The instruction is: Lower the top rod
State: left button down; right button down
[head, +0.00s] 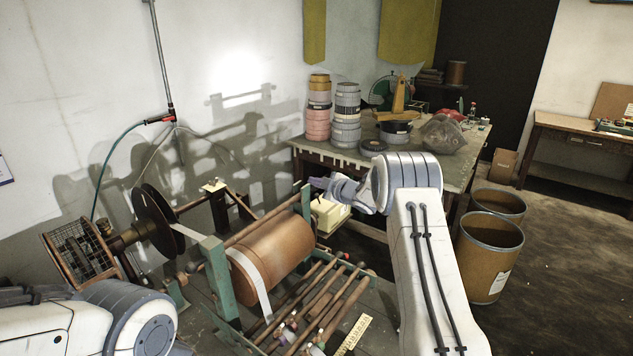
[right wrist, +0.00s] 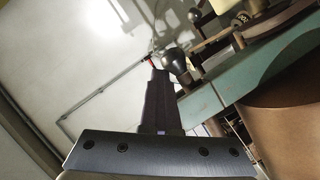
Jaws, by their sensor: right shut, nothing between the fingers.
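The winding machine has a green frame (head: 213,270) and holds a large brown roll (head: 277,248) with a pale tape strip hanging at its left end. A thin rod, apparently the top rod (head: 258,222), runs along the upper side of the roll between the frame's two end plates. My right gripper (head: 322,184) is beside the far end plate, near the top of the frame. In the right wrist view its dark fingers (right wrist: 160,100) are shut and empty, close to a dark round knob (right wrist: 178,64) by the green frame. My left arm shows at lower left; its gripper is out of view.
Several loose rods (head: 318,300) lie in front of the roll. A black reel disc (head: 157,220) and wire cage (head: 78,246) are on the left. A table (head: 455,168) with stacked tape rolls stands behind. Brown drums (head: 489,258) stand to the right of my arm.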

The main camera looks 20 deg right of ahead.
jog(key=s+d+r+b, duration=0.2)
jog(key=s+r, duration=0.5)
jog(key=s, duration=0.2)
jog(key=shift+d, duration=0.25)
